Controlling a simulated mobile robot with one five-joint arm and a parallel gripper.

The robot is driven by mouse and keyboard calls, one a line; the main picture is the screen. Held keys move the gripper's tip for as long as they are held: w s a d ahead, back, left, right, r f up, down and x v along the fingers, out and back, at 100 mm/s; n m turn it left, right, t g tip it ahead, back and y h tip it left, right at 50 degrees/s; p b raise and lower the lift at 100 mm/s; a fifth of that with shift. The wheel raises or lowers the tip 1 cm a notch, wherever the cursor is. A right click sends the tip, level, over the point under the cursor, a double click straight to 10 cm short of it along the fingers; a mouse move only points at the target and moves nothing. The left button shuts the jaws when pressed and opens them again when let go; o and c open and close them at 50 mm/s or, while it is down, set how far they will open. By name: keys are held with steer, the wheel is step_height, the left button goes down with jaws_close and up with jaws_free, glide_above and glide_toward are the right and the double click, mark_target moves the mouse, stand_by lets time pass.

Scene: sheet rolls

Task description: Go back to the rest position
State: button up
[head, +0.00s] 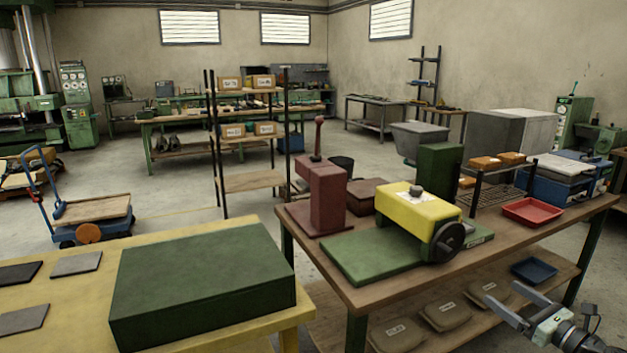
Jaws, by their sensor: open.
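My gripper (516,304) is at the lower right of the head view. Its two grey fingers point up and to the left and stand apart, with nothing between them. It is in front of the brown workbench (382,290), near the bench's lower shelf in the picture. The yellow sheet roller (415,213) with a dark handwheel (447,241) stands on a green base on that bench, up and to the left of my gripper. Most of my arm is outside the view.
A yellow table (70,313) with a green box (200,280) and flat dark plates fills the lower left. A dark red press (322,195) and a red tray (532,211) stand on the workbench. Its lower shelf holds several tan sacks (446,316) and a blue tray (534,270). Open floor lies behind.

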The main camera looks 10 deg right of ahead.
steer(key=w+a+f+n+g+y, duration=0.1)
steer(key=w+a+f+n+g, duration=0.2)
steer(key=a+f+n, duration=0.35)
steer(key=w+a+f+n+g+y, duration=0.1)
steer(key=w+a+f+n+g, duration=0.2)
steer(key=a, duration=0.6)
steer(key=w+a+f+n+g+y, duration=0.2)
steer(key=w+a+f+n+g, duration=0.15)
steer(key=a, duration=0.35)
steer(key=s+a+f+n+g+h, duration=0.2)
steer(key=a+f+n+g+h, duration=0.25)
steer(key=a+n, duration=0.55)
steer(key=s+a+f+n+g+h, duration=0.1)
steer(key=a+f+n+g+h, duration=0.25)
steer(key=a+f+n, duration=0.45)
step_height(320, 180, up, 19)
steer(key=a+n+p, duration=0.1)
steer(key=n+p, duration=0.1)
steer(key=p, duration=1.5)
steer(key=shift+a, duration=0.35)
steer(key=shift+s+r, duration=0.1)
